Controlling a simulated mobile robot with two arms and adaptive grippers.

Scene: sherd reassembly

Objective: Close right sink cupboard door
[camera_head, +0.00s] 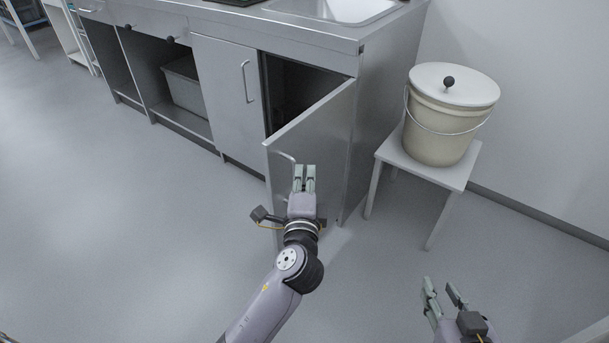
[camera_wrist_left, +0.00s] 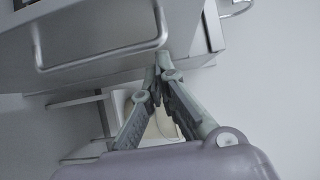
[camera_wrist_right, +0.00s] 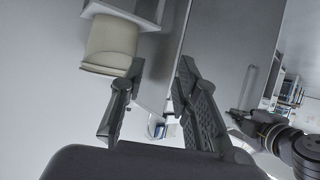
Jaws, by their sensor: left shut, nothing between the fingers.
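The right sink cupboard door (camera_head: 322,132) is grey metal and stands wide open, swung out from the cabinet. Its bar handle (camera_head: 282,157) is near the free edge; the handle also shows large in the left wrist view (camera_wrist_left: 100,62). My left gripper (camera_head: 305,170) is in front of the door's face, close to the handle, with its fingertips shut and empty. In the left wrist view the fingertips (camera_wrist_left: 161,62) are beside the handle, not around it; contact with the door cannot be told. My right gripper (camera_head: 440,284) is open and empty, low at the right, away from the door.
A lidded beige bucket (camera_head: 446,120) stands on a small white table (camera_head: 425,170) right of the cabinet. The neighbouring left cupboard door (camera_head: 226,95) is closed. A grey bin (camera_head: 186,85) sits in an open bay further left. The floor left of the door is clear.

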